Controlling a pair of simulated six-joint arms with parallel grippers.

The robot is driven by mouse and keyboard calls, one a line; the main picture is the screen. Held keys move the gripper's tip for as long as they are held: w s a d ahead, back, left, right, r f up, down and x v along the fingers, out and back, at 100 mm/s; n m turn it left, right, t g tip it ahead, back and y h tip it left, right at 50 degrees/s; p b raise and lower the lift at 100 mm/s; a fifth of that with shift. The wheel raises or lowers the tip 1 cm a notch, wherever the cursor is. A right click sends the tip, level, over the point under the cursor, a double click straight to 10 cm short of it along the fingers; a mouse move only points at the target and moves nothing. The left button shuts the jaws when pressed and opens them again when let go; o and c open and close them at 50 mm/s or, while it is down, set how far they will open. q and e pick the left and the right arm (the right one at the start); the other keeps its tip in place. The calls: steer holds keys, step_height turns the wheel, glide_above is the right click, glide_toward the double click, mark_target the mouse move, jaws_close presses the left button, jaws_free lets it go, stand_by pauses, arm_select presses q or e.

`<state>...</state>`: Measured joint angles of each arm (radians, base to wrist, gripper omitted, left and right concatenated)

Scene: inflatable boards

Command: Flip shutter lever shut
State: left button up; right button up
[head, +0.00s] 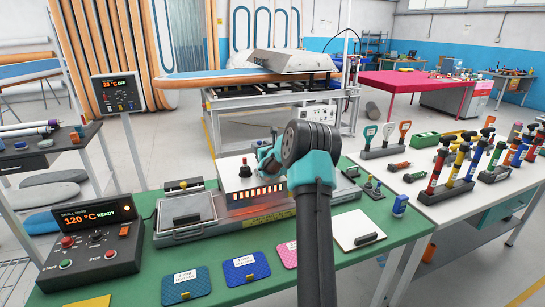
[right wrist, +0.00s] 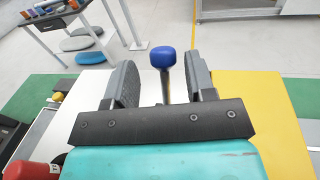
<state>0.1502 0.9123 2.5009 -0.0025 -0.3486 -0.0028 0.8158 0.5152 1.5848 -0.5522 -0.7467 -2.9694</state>
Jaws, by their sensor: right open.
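A lever with a blue ball knob (right wrist: 162,57) on a thin grey stem shows in the right wrist view. The blue knob is not visible there, hidden by the gripper. My left gripper is not in view.
A control box (head: 92,246) reading 120 °C READY stands on the green table (head: 212,295) at the left. A grey metal tray (head: 186,217) sits beside the machine. Several coloured patches, a white board (head: 357,229) and small levers (head: 372,187) lie nearby.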

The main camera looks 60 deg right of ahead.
steer(key=v, duration=1.6)
steer(key=shift+s+a+f, duration=0.1)
steer(key=shift+s+f, duration=0.05)
steer(key=shift+s, duration=0.2)
steer(key=x, duration=1.5)
steer(key=shift+w, duration=0.4)
steer(key=shift+x, duration=0.9)
steer(key=shift+w+d+f+g+y, duration=0.1)
steer(key=shift+w+d+g+y, duration=0.3)
steer(key=shift+g+y, duration=0.3)
steer(key=shift+w+d+f+m+g+y, duration=0.1)
steer(key=shift+f+m+g+y, duration=0.1)
steer(key=shift+g, duration=0.3)
steer(key=shift+w+d+f+m+g+y, duration=0.1)
steer(key=shift+w+f+m+g, duration=0.1)
steer(key=shift+g, duration=0.3)
stand_by(0.5)
stand_by(0.6)
